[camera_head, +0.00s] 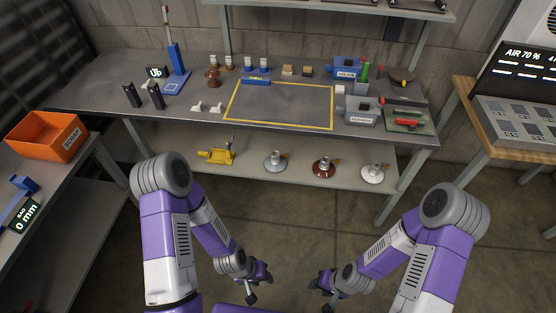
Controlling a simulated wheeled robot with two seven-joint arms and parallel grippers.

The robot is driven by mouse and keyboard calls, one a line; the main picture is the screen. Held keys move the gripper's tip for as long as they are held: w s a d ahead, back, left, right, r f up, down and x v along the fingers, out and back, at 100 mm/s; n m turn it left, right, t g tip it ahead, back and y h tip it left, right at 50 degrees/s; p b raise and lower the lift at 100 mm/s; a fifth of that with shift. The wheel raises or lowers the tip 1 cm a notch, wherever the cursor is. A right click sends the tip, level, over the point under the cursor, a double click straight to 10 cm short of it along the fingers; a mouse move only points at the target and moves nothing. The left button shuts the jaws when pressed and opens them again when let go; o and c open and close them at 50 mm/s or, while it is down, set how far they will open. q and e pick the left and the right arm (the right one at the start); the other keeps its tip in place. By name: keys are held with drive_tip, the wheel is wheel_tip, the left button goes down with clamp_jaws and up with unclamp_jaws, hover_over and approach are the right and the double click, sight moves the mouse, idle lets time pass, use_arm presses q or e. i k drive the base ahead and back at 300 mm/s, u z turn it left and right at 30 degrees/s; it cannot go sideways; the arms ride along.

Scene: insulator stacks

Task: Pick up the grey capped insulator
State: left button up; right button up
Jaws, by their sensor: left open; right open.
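A grey insulator (275,161) with a metal cap stands upright on the lower shelf under the workbench, left of a brown one (323,167) and a whitish one (373,173). Each has a cap on top. My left gripper (259,286) is open and empty, low in front of the shelf, well below the grey insulator in the picture and apart from it. My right gripper (320,292) is open and empty, to the right of the left one and clear of the shelf.
A yellow tool (217,155) sits on the lower shelf left of the insulators. The benchtop (280,105) above overhangs the shelf and carries a yellow-outlined area, blue boxes and small parts. An orange scrap bin (47,137) stands on the left table. The floor before the shelf is clear.

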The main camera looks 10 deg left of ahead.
sight(276, 162)
drive_tip(key=z, duration=0.35)
drive_tip(key=k, duration=0.45)
drive_tip(key=z, duration=0.6)
drive_tip(key=i, duration=0.65)
drive_tip(key=u, duration=1.1)
drive_tip(key=i, duration=1.25)
drive_tip(key=u, duration=1.45)
drive_tip(key=i, duration=0.15)
drive_tip(key=u, duration=0.05)
